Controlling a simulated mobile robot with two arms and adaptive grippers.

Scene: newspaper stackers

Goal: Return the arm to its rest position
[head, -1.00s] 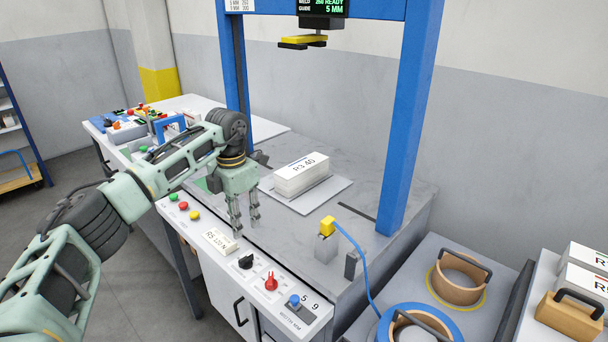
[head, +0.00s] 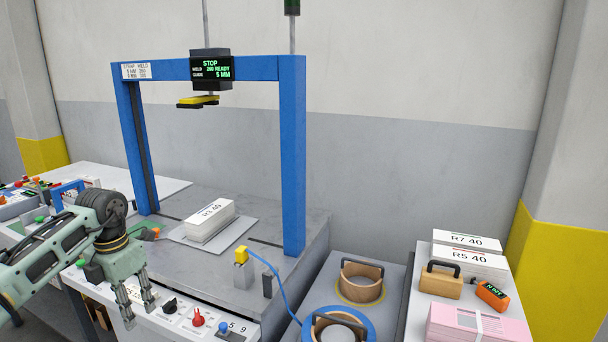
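My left arm comes in from the left in the head view. Its gripper (head: 135,304) hangs pointing down over the front control panel of the strapping machine. Its two fingers are apart with a gap between them, and nothing shows in it. A white stack marked R3 40 (head: 210,218) lies on a light plate on the machine table, to the right of the gripper and apart from it. My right arm and gripper do not show.
A blue frame (head: 292,160) stands over the grey table. A yellow-topped block (head: 241,256) with a blue cable, a red knob (head: 198,318) and a black knob (head: 169,305) are near the gripper. Strap rolls (head: 362,283), stacks (head: 464,262) and a pink bundle (head: 478,325) are at right.

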